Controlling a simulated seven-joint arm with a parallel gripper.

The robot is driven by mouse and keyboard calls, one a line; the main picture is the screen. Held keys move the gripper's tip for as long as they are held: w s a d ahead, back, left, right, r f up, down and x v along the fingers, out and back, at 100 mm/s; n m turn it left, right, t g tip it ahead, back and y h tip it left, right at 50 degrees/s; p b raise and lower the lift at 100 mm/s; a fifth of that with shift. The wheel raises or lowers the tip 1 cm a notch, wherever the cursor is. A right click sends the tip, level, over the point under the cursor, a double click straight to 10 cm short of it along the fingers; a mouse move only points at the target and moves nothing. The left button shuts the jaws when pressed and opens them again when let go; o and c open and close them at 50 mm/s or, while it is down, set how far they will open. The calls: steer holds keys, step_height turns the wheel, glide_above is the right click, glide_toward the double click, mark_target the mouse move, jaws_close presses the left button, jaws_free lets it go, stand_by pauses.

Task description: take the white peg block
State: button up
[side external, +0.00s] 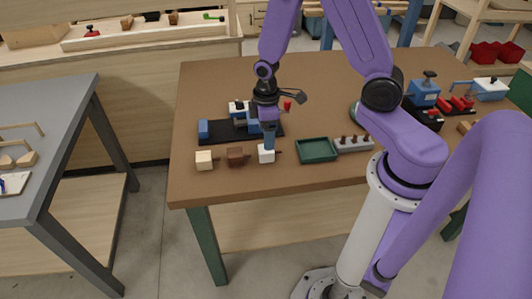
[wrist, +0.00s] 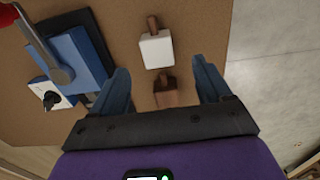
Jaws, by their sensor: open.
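The white peg block (side external: 266,154), with a brown peg sticking out of it, sits on the brown table near the front edge. In the wrist view, the white peg block (wrist: 156,52) lies just beyond the fingertips, roughly centred between them. My gripper (side external: 269,144) points down close over the white block in the side view, its blue fingers partly overlapping it. In the wrist view my gripper (wrist: 159,68) is open with nothing held. A brown peg block (wrist: 166,94) shows between the fingers in that view.
A cream peg block (side external: 205,160) and the brown one (side external: 236,156) stand left of the white block. A blue vise on a black base (side external: 206,131) is behind them. A green tray (side external: 318,150) and a grey peg holder (side external: 354,144) are to the right.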

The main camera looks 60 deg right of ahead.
mark_target(266, 153)
steer(key=shift+w+d+f, duration=0.1)
steer(key=shift+w+f, duration=0.05)
steer(key=shift+f, duration=3.6)
steer(key=c, duration=1)
